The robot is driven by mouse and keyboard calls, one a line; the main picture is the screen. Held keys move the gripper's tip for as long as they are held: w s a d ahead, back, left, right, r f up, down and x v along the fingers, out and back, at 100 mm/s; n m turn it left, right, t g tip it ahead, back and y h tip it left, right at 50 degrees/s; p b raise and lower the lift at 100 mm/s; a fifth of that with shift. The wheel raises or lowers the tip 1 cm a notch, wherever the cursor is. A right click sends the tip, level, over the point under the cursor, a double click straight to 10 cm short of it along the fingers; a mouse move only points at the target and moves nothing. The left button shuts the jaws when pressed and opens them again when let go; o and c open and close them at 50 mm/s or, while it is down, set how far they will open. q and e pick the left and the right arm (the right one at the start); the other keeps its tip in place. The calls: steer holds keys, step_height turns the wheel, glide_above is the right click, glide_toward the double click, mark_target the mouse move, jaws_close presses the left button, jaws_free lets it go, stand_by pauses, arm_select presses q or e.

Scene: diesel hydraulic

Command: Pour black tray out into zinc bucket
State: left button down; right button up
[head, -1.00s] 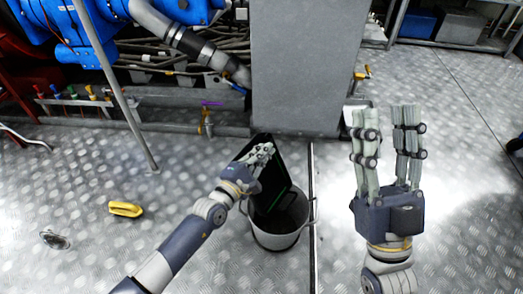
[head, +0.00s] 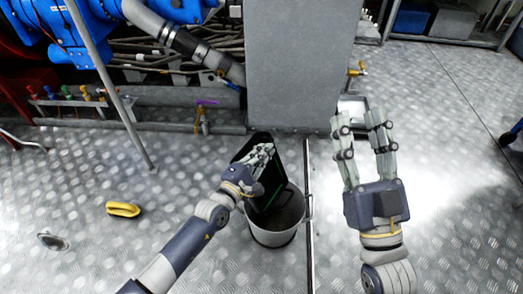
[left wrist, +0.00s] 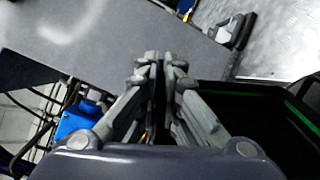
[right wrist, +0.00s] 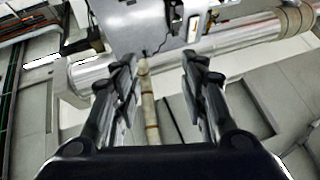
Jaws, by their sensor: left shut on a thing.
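The black tray (head: 271,199) is tilted steeply over the zinc bucket (head: 274,238), its lower end at or inside the bucket's mouth. A green line runs along its inner edge. My left gripper (head: 264,155) is shut on the tray's edge. In the left wrist view the fingers (left wrist: 162,75) are closed together, and the tray (left wrist: 265,105) shows at the right. The bucket stands upright on the floor. Its contents are mostly hidden by the tray. My right gripper (head: 362,125) is raised to the right of the bucket, open and empty, as the right wrist view (right wrist: 165,75) also shows.
A grey cabinet (head: 300,65) stands just behind the bucket. A yellow handle-like object (head: 123,209) lies on the floor at left. A slanted metal pole (head: 110,90) stands before blue machinery (head: 60,28). The floor at right is mostly clear.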

arm_select(q)
steer(key=shift+s+d+r+m+p, duration=0.2)
steer(key=shift+d+r+m+p, duration=0.1)
steer(key=shift+d+p, duration=0.15)
arm_select(e)
steer(key=shift+w+f+g+h, duration=0.1)
steer(key=shift+w+f+g, duration=0.25)
steer(key=shift+f, duration=0.2)
steer(key=shift+w+f+g+h, duration=0.1)
steer(key=shift+w+f+g, duration=0.1)
steer(key=shift+f+g, duration=0.3)
steer(key=shift+w+f+g+h, duration=0.1)
steer(key=shift+w+f+g, duration=0.2)
steer(key=shift+f, duration=0.3)
arm_select(q)
steer(key=shift+f, duration=0.2)
stand_by(1.4)
